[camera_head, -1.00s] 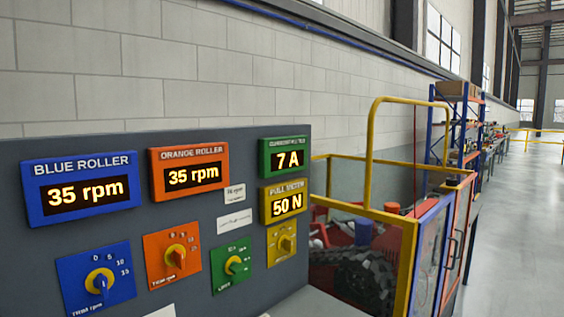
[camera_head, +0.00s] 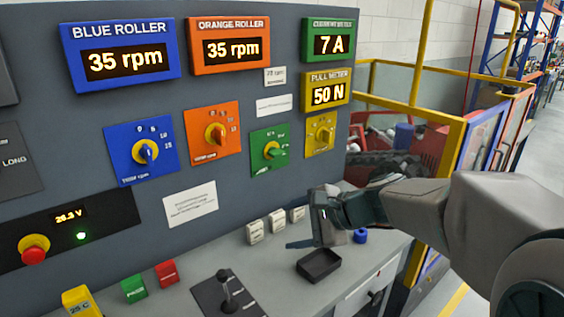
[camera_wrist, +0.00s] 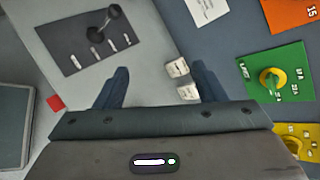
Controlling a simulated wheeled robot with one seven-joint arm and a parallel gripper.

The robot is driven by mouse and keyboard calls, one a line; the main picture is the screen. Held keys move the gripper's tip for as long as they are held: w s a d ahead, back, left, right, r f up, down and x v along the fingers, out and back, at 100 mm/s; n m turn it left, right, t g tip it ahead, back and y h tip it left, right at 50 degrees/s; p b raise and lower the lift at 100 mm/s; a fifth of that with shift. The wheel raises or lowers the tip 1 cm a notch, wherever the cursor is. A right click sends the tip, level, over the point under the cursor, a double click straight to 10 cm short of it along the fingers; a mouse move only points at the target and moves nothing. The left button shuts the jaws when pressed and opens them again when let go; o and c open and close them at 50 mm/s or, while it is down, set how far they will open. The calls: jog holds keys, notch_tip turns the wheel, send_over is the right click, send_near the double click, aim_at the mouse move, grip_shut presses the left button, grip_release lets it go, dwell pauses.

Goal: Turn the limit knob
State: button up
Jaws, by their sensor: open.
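The green knob plate (camera_head: 262,160) is on the grey upright panel, below the orange roller readout and right of the orange knob plate. Its knob (camera_head: 273,152) is yellow and green; the lettering is too small to read surely. In the wrist view the green plate (camera_wrist: 258,68) and its knob (camera_wrist: 270,78) are at the right, outside the fingers. My gripper (camera_head: 310,220) is open and empty, below and right of the green knob, over the desk. In the wrist view both fingers of my gripper (camera_wrist: 161,75) are spread, apart from the knob.
Blue (camera_head: 125,165), orange (camera_head: 198,145) and yellow (camera_head: 318,146) knob plates surround the green one. White blocks (camera_head: 256,232) and a black tray (camera_head: 319,265) are on the desk near my gripper. A lever (camera_head: 228,290) stands at the front. A yellow rail (camera_head: 415,60) is at right.

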jog(key=w+m+t+y+b, duration=0.2)
jog(key=w+m+t+b, duration=0.15)
jog(key=w+m, duration=0.5)
jog(key=m+t, duration=0.5)
jog(key=m, duration=0.1)
send_near(280, 155)
jog(key=shift+h, duration=0.3)
jog(key=x, duration=0.4)
jog(key=p+x, duration=0.1)
jog(key=x, duration=0.4)
jog(key=shift+a+r, duration=0.15)
jog(key=shift+r, duration=0.05)
jog(key=c, duration=1)
